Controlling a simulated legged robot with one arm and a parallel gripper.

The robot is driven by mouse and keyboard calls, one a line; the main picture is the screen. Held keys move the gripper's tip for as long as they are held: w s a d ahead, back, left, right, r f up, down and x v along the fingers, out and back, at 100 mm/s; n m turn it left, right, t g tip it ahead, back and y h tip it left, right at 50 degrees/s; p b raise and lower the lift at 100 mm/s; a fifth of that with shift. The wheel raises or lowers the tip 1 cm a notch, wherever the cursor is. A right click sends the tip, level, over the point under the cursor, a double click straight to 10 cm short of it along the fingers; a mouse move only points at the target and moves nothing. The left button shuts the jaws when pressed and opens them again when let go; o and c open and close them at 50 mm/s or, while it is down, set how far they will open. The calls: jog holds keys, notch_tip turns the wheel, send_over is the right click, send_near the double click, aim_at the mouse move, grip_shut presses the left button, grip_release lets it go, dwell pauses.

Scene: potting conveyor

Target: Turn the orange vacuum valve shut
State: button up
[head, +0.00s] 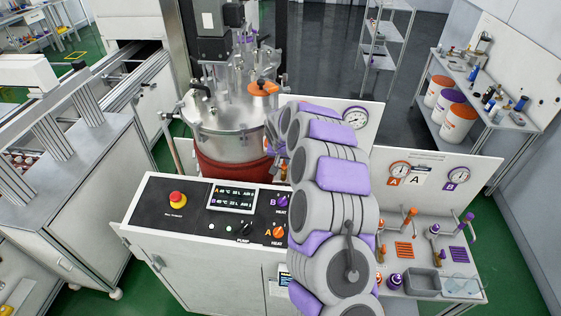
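An orange handle (263,88) sits on top of the steel vessel lid (225,110), at its right side. Another orange-topped valve (409,215) stands on the right-hand panel bench, below the gauge marked A (400,169). No label readable here tells which one is the vacuum valve. My grey and purple arm rises from the bottom centre and reaches the right side of the vessel. My gripper (272,132) is at its far end, below and right of the lid handle, mostly hidden by my arm links.
A control console (150,205) with a red stop button (177,199) and orange and purple knobs stands in front of the vessel. A white panel with a gauge (356,117) is behind my arm. A grey tray (423,282) lies on the right bench. A conveyor line is at left.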

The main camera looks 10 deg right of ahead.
jog(key=d+f, duration=0.1)
jog(key=w+d+f, duration=0.1)
jog(key=f, duration=0.1)
jog(key=shift+d, duration=0.2)
jog(key=shift+w, duration=0.25)
jog(key=shift+s+a+r, duration=0.2)
jog(key=shift+a+r, duration=0.1)
jog(key=shift+a, duration=0.15)
jog(key=shift+c, duration=0.6)
jog(key=shift+a+r, duration=0.1)
jog(key=shift+a, duration=0.55)
jog(key=c, duration=0.3)
jog(key=shift+a, duration=0.1)
jog(key=shift+c, duration=0.8)
jog(key=shift+d, duration=0.45)
grip_shut()
